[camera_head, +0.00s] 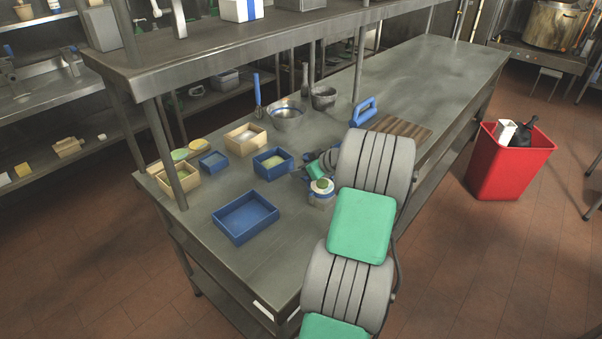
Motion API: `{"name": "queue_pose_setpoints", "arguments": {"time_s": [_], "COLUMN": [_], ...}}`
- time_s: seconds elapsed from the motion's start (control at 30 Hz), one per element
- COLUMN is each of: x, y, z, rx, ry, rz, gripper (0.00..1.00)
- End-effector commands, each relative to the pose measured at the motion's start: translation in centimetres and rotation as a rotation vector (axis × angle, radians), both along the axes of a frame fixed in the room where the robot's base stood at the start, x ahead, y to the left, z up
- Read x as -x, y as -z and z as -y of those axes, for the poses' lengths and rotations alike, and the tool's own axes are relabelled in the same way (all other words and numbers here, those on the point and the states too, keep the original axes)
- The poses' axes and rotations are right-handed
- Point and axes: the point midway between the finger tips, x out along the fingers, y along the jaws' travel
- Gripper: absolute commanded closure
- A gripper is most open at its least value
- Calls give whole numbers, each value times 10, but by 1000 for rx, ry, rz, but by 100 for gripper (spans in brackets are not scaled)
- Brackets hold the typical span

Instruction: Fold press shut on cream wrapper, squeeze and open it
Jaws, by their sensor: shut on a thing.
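My gripper (306,176) is low over the steel table, just right of a blue square tray with pale contents. My own wrist and arm hide most of it. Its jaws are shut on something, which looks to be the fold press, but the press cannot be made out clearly. No cream wrapper shows at the jaws; that spot is hidden. Pale yellow-green round pieces (180,154) lie at the table's left end, but I cannot tell whether they are wrappers.
The steel table (440,75) is bare toward the far right. A blue tray (245,217), a blue square tray (273,162), wooden boxes (245,138), a metal bowl (287,113) and a blue-handled tool (363,110) by a wooden board (402,129) stand around. A shelf overhangs the back.

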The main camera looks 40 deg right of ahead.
Motion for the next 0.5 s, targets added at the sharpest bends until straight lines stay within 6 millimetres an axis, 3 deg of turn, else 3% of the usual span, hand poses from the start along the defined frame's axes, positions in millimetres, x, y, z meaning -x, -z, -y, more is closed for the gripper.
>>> {"name": "queue_pose_setpoints", "arguments": {"time_s": [0.17, 0.5], "x": [1, 1], "y": [-20, -22], "z": [1, 1], "rx": [4, 5], "ry": [0, 0], "rz": [3, 3], "gripper": [100, 100]}}
